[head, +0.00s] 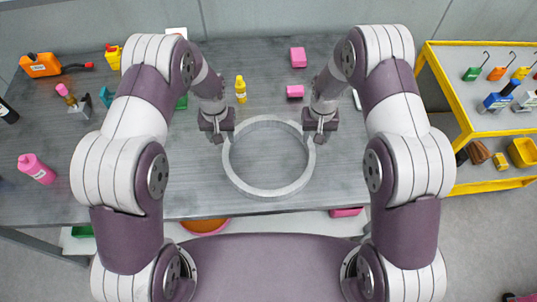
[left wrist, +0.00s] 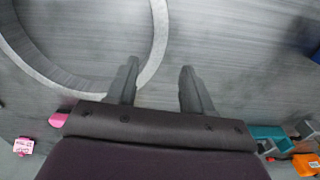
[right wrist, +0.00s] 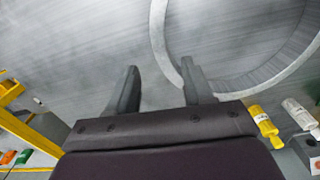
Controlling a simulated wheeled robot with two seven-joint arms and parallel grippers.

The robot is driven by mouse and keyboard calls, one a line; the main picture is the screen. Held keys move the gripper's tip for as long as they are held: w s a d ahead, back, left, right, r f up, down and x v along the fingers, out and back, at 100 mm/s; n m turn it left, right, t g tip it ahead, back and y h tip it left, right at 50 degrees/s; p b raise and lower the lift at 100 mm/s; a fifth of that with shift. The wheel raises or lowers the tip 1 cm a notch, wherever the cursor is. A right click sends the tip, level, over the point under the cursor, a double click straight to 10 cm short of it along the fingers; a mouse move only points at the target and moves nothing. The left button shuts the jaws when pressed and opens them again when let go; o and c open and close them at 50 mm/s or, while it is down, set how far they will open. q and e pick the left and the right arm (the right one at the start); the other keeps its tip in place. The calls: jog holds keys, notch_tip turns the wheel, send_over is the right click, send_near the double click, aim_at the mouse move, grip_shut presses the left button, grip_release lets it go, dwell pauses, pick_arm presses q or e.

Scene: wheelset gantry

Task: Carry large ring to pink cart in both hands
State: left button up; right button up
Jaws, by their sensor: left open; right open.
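The large ring (head: 262,191), a flat grey band, lies on the grey table between my two grippers. My left gripper (head: 217,132) is open at its upper left edge; in the left wrist view the ring (left wrist: 160,40) passes close to one of the gripper's fingers (left wrist: 162,88). My right gripper (head: 320,132) is open at its upper right edge; in the right wrist view the ring's band (right wrist: 158,40) runs down beside one of the fingers (right wrist: 160,88). I cannot tell whether the fingers touch it. No pink cart is recognisable in view.
A yellow bottle (head: 240,89) and pink blocks (head: 298,57) (head: 295,91) stand behind the ring. A yellow-framed stand (head: 459,188) with tools is at the right. The table's front edge is near the ring.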

aim_at(226, 152)
pick_arm(q)
notch_tip(226, 152, down, 11)
jog(key=shift+r, duration=0.2)
pick_arm(e)
notch_tip(226, 152, down, 11)
jog(key=shift+r, duration=0.2)
pick_arm(q)
jog(key=shift+d, duration=0.1)
pick_arm(e)
jog(key=shift+d, duration=0.1)
jog(key=shift+s, duration=0.1)
pick_arm(q)
grip_shut()
pick_arm(e)
grip_shut()
pick_arm(q)
jog(key=shift+r, duration=0.1)
pick_arm(e)
jog(key=shift+r, duration=0.1)
